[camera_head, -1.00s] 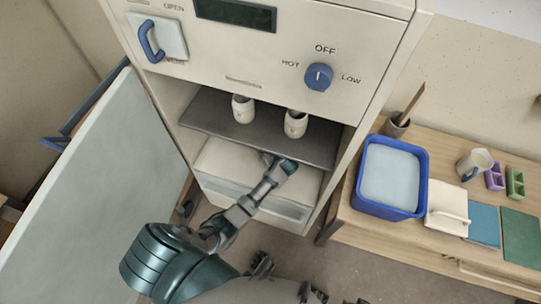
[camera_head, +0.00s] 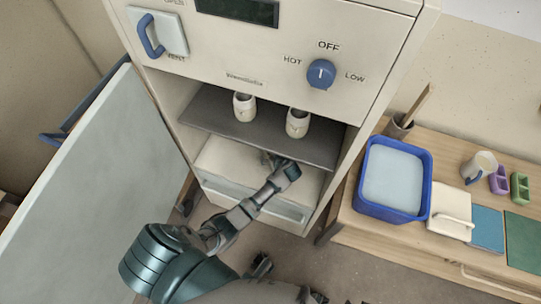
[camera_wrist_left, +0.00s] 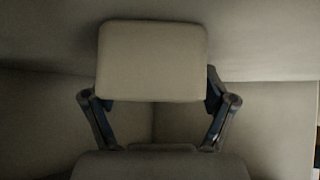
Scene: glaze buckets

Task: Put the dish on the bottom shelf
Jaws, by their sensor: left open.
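A pale dish with a flat, rounded-square outline (camera_wrist_left: 153,60) lies straight ahead in the left wrist view, on the pale floor of the lower compartment. My left gripper (camera_head: 272,160) reaches into that compartment, below the dark upper shelf (camera_head: 215,117). In the left wrist view its two fingers (camera_wrist_left: 158,104) are spread, one at each near corner of the dish. Whether they touch it I cannot tell. In the head view the dish is hidden by the shelf and my gripper. The bottom shelf (camera_head: 225,160) is the pale surface under the dark one. My right gripper is not in view.
Two pale cups (camera_head: 244,107) (camera_head: 297,122) stand on the upper shelf. The cabinet door (camera_head: 95,185) hangs open at left. At right a wooden table (camera_head: 400,245) holds a blue tub (camera_head: 428,165), a mug (camera_head: 478,167) and coloured tiles (camera_head: 487,228).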

